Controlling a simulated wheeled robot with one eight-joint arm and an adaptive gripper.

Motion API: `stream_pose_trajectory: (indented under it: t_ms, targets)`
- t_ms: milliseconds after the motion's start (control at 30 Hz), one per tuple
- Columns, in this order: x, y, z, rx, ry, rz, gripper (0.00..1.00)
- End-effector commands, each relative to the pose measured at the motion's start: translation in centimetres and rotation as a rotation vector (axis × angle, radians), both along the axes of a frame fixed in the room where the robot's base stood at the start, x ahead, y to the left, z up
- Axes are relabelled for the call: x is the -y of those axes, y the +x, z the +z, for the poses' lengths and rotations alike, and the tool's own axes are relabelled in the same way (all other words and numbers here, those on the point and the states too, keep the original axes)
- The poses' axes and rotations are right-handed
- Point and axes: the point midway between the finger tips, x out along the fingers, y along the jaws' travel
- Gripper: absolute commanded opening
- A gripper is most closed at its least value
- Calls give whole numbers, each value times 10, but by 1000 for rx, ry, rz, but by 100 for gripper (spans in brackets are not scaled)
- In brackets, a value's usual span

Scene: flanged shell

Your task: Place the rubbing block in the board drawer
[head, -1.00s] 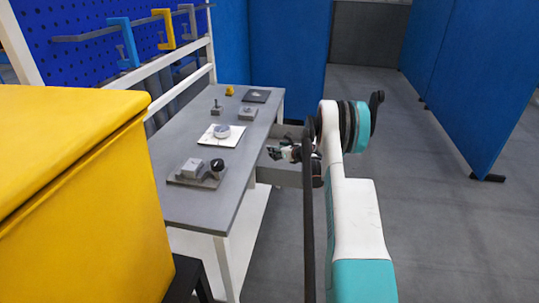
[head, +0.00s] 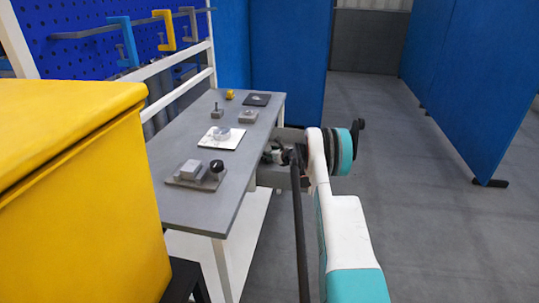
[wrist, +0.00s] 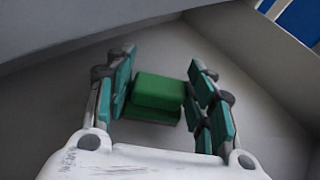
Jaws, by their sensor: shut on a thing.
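The rubbing block, a green block (wrist: 158,92), shows in the wrist view between the teal finger pads of my gripper (wrist: 163,74). My gripper is shut on it. The grey board drawer (head: 292,134) stands open from the bench's right side in the head view. My gripper (head: 275,155) is inside the drawer's opening there, and the block cannot be made out. In the wrist view the drawer's bare grey floor (wrist: 265,115) lies below the block. I cannot tell whether the block touches it.
The grey bench top (head: 195,228) holds a fixture with a black knob (head: 216,166), a white plate (head: 232,140) with a round part, and several small parts. A yellow cabinet (head: 75,190) fills the near left. Blue partitions (head: 465,90) stand at the right, with clear floor before them.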

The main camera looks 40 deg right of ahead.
Motion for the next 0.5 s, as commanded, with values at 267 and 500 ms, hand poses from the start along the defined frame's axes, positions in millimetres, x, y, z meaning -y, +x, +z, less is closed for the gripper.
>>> stream_pose_trajectory:
  t_ms: [267, 500]
  targets:
    - [0, 0, -2, 0, 0, 0, 69]
    - [0, 0, -2, 0, 0, 0, 69]
